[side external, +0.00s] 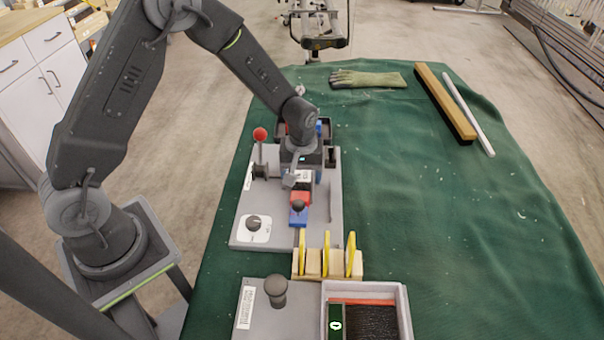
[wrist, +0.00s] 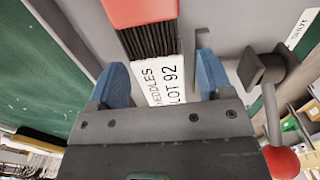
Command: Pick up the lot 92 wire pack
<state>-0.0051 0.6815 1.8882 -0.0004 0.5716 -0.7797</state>
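The lot 92 wire pack shows in the wrist view as a white label (wrist: 163,82) reading "HEDDLES LOT 92", a row of black wires (wrist: 150,40) and a red end piece (wrist: 140,10). In the side view its white label (side external: 299,177) and red part (side external: 301,197) show on the grey board, just below my gripper (side external: 302,172). In the wrist view the blue fingertips of my gripper (wrist: 164,82) stand apart on either side of the label, with a gap visible on each side. The end of the pack nearest my palm is hidden.
A red-ball lever (side external: 260,136) stands close left of my gripper. A round knob (side external: 254,223) and a blue block (side external: 298,217) are on the board's near part. Yellow plates (side external: 326,254) stand in a wooden rack.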

